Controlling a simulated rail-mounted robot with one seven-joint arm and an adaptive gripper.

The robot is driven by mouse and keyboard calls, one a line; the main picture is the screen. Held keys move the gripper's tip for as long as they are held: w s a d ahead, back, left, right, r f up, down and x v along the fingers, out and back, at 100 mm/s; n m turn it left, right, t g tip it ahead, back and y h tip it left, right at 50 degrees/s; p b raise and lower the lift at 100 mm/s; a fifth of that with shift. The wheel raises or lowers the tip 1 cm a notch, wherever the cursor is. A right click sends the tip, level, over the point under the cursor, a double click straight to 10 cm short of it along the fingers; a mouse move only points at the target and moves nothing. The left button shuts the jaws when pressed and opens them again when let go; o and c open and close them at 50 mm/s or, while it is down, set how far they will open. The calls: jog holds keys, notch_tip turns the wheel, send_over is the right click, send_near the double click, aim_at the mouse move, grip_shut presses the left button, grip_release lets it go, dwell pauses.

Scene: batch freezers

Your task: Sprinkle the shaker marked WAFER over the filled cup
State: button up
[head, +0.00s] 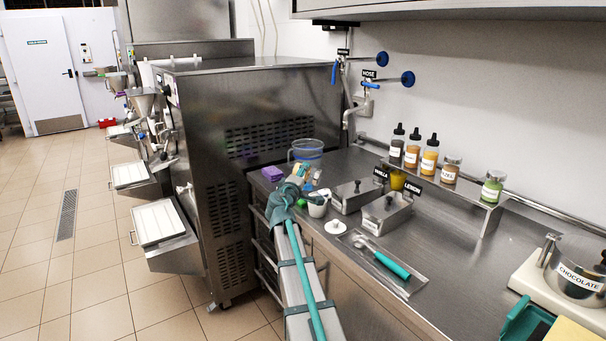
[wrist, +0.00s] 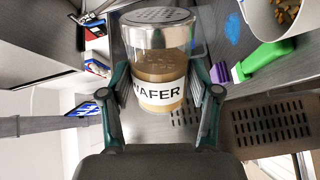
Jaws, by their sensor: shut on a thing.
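The WAFER shaker (wrist: 160,70) is a clear jar with brown contents, a white label and a perforated metal lid. My gripper (wrist: 162,95) is shut around it, one finger on each side. In the head view my gripper (head: 292,186) is at the far left end of the counter, and the shaker is mostly hidden there. A white cup (head: 317,207) stands just right of and below the gripper. In the wrist view a white cup (wrist: 248,22) with brown bits inside is at the upper right, apart from the shaker. I cannot tell the shaker's exact tilt.
A clear blue-rimmed pitcher (head: 308,152) stands behind my gripper; a purple block (head: 271,173) is left of it. Steel VANILLA (head: 352,194) and LEMON (head: 387,213) tubs stand to the right. Several bottles and jars line the shelf (head: 487,203). A teal-handled tool (head: 392,265) lies on a front tray.

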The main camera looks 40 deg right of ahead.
jog(key=shift+r, duration=0.1)
dwell(0.4)
jog(key=shift+r+n+p, duration=0.45)
jog(key=shift+n+p, duration=0.35)
jog(key=shift+p, duration=0.1)
jog(key=shift+r+n+p, duration=0.4)
jog(key=shift+n+p, duration=0.4)
jog(key=shift+p, duration=0.1)
jog(key=shift+r+n+p, duration=0.35)
jog(key=shift+n+p, duration=0.45)
jog(key=shift+p, duration=0.1)
jog(key=shift+r+n+p, duration=1.15)
jog(key=shift+n+p, duration=0.45)
jog(key=shift+p, duration=0.65)
jog(key=shift+r+n+p, duration=0.3)
jog(key=shift+n+p, duration=0.3)
jog(key=shift+p, duration=0.1)
jog(key=shift+r+n+p, duration=0.2)
jog(key=shift+n+p, duration=0.1)
jog(key=shift+p, duration=0.15)
